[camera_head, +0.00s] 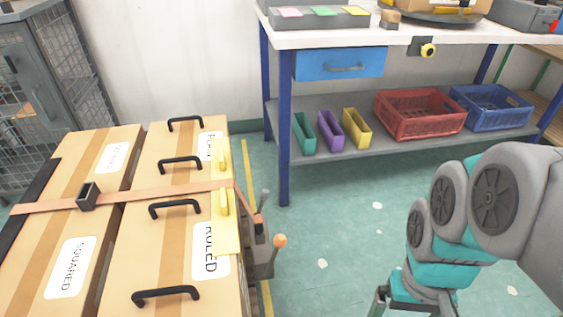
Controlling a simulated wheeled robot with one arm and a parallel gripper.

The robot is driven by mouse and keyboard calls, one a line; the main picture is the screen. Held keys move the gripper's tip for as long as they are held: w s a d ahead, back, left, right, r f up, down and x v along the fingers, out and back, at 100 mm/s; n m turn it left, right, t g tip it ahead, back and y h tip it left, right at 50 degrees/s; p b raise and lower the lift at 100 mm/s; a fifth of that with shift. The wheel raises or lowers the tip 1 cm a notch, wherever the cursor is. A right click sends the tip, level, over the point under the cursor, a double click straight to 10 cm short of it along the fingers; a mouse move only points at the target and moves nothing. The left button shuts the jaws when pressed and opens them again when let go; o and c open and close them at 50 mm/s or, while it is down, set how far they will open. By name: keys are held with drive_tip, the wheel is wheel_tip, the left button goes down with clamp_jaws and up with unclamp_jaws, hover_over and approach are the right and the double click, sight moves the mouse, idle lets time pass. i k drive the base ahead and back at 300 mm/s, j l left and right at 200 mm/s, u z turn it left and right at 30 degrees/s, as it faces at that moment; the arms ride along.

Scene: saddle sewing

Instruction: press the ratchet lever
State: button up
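An orange strap (150,193) runs across the cardboard boxes at the left and bends down over their right edge. Beside that edge is a grey mechanism (261,255) with a lever that ends in an orange knob (280,241). I cannot tell for certain which one is the ratchet lever. My arm comes in from the right. My gripper (412,306) is at the bottom edge, right of the orange knob and apart from it. Its fingertips are cut off or hidden, so its opening does not show.
The boxes carry several black handles (175,208) and a yellow edge piece (226,232). A workbench (390,38) with a blue drawer (340,64) and a shelf of crates stands behind. A wire cage (75,75) is at the left. The green floor between boxes and arm is mostly clear.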

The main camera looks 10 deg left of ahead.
sight(280, 240)
drive_tip(key=u, duration=0.9)
drive_tip(key=k+l+u, duration=0.2)
drive_tip(key=l+u, duration=0.2)
drive_tip(key=k+l+u, duration=0.2)
drive_tip(key=u, duration=0.25)
drive_tip(key=k+l+u, duration=0.5)
drive_tip(key=l, duration=0.3)
drive_tip(key=k+l, duration=0.15)
drive_tip(key=l, duration=0.25)
drive_tip(key=k+l+u, duration=0.15)
drive_tip(key=l, duration=0.25)
drive_tip(key=k+l+u, duration=0.1)
drive_tip(key=l, duration=0.3)
drive_tip(key=k+l, duration=0.25)
drive_tip(key=k+l+u, duration=0.15)
drive_tip(key=l, duration=0.35)
drive_tip(key=i+l+u, duration=0.2)
drive_tip(key=i, duration=0.15)
drive_tip(key=i+l+u, duration=0.2)
drive_tip(key=i, duration=0.15)
